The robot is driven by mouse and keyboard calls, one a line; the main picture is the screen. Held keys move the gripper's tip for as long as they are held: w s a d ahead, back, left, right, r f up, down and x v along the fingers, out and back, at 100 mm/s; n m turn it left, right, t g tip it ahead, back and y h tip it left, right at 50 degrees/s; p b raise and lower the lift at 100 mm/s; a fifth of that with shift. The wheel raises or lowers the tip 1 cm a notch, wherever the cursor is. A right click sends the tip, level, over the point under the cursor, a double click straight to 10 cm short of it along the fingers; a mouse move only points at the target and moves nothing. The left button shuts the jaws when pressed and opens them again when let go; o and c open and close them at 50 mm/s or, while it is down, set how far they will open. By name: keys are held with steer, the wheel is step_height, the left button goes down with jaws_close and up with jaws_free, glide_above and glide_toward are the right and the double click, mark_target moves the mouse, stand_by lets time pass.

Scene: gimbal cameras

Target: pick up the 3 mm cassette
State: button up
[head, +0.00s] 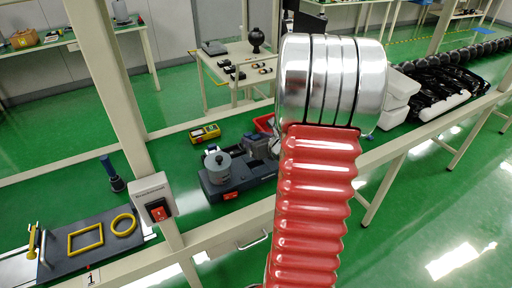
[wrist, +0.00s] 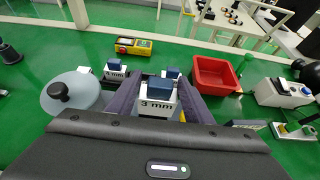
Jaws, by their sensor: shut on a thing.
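The 3 mm cassette (wrist: 157,104), a white block with a dark blue top and a "3 mm" label, is in the middle of the wrist view. My gripper (wrist: 158,86) has its two dark grey fingers on either side of it, shut on it. Whether the cassette is clear of the surface below cannot be told. A similar white and blue cassette (wrist: 115,71) stands to the left, behind the left finger. In the head view my red bellows arm covers much of the middle, and the held cassette cannot be made out.
A red bin (wrist: 214,76) is right of my gripper, and a round grey disc with a black knob (wrist: 72,94) is left. A yellow instrument (wrist: 132,46) lies behind. In the head view, a pale frame post (head: 125,95) and a red switch box (head: 153,199) stand left.

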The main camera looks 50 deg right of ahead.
steer(key=shift+r, duration=0.7)
